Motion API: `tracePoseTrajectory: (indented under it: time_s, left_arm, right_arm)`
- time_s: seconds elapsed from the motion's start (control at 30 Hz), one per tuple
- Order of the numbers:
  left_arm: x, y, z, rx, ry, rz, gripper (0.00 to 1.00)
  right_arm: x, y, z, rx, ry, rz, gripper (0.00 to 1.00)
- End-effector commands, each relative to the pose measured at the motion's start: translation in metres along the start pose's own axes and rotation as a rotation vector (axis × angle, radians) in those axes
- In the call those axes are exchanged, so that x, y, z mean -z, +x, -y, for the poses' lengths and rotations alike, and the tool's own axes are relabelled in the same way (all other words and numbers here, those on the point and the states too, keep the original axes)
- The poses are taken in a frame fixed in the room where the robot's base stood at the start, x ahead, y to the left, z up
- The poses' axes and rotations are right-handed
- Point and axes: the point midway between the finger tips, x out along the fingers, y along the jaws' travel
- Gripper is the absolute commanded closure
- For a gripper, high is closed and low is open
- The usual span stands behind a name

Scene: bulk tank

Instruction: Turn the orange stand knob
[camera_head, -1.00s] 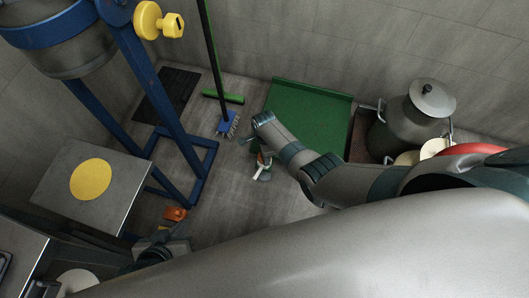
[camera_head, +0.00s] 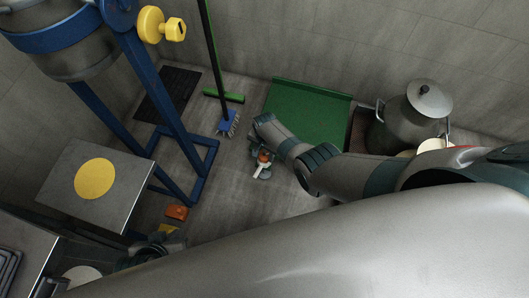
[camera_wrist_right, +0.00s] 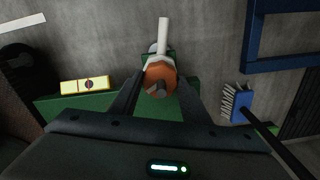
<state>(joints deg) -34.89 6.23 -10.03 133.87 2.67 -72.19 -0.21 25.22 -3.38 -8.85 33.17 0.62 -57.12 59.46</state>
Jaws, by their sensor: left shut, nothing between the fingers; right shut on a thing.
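An orange knob (camera_wrist_right: 160,74) with a grey middle sits between the fingertips of my right gripper (camera_wrist_right: 158,88) in the right wrist view. A pale bar sticks up beyond it. In the head view the right gripper (camera_head: 262,160) is over the floor, and the knob's orange (camera_head: 264,156) shows small at its tip. The right gripper is shut on this knob; the exact finger contact is partly hidden. My left gripper (camera_head: 168,238) is shut and empty at the lower left, partly hidden by my own body. A separate orange piece (camera_head: 176,212) shows just beyond it.
A blue frame (camera_head: 180,130) with a yellow knob (camera_head: 160,25) and a table with a yellow disc (camera_head: 95,179) stand left. A broom (camera_head: 228,122), a green panel (camera_head: 310,110) and a metal can (camera_head: 410,120) are behind. Some bare floor lies between.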

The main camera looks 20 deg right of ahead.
Motion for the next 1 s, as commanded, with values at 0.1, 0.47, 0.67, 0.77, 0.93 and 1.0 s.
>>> tracePoseTrajectory:
  time_s: [0.1, 0.47, 0.67, 0.77, 0.93, 1.0]
  left_arm:
    - [0.0004, -0.0005, 0.0008, 0.002, 0.0, 0.001, 1.0]
    - [0.0032, -0.0018, 0.0012, 0.003, -0.001, -0.006, 1.0]
    - [0.0048, -0.0029, 0.0011, 0.003, -0.001, -0.011, 1.0]
    - [0.0049, -0.0029, 0.0011, 0.002, -0.001, -0.011, 1.0]
    - [0.0044, -0.0037, 0.0023, 0.006, 0.0, -0.012, 1.0]
    - [0.003, -0.0049, 0.0035, 0.01, 0.0, -0.002, 1.0]
  right_arm:
    - [0.0014, -0.0015, 0.0014, 0.003, -0.018, -0.002, 0.8]
    - [0.0019, -0.0017, 0.0017, 0.003, -0.023, -0.003, 0.8]
    - [0.0016, -0.0014, 0.0013, 0.003, -0.023, -0.003, 0.39]
    - [0.0012, -0.001, 0.0009, 0.002, -0.022, -0.002, 0.39]
    - [0.0008, -0.0019, 0.0007, 0.002, -0.022, -0.001, 0.39]
    - [0.0008, -0.0042, 0.0007, 0.002, -0.022, -0.001, 0.39]
